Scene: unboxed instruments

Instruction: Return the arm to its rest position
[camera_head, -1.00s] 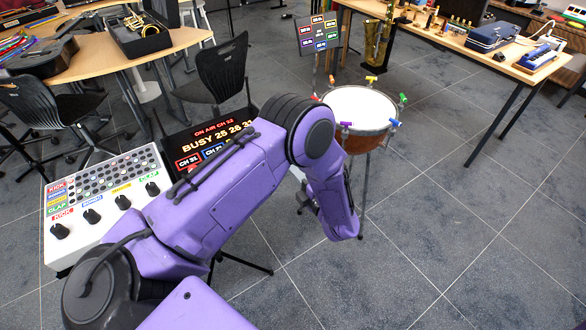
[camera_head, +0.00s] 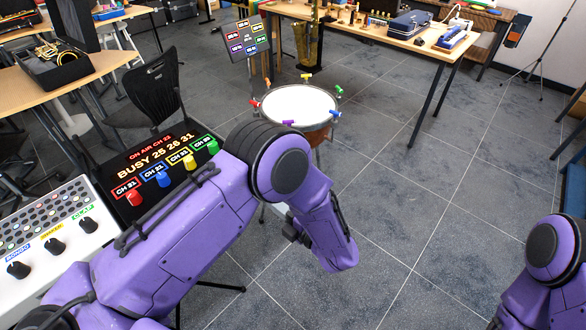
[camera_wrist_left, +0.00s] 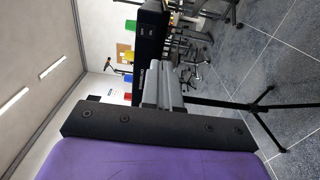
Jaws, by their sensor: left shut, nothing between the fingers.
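My purple left arm (camera_head: 205,220) reaches in from the lower left, bent at its elbow, with the forearm hanging down over the floor. My left gripper (camera_wrist_left: 165,84) shows in the left wrist view as two grey fingers shut together, with nothing between them. In the head view the left gripper is mostly hidden behind the forearm. My purple right arm (camera_head: 548,270) shows at the lower right edge; its gripper is out of frame.
A black panel (camera_head: 128,215) with red, blue, yellow and green knobs stands left of my left forearm. A white mixer (camera_head: 88,258) lies beside it. A drum (camera_head: 299,104) stands beyond the elbow. Floor (camera_head: 410,230) between the arms is clear.

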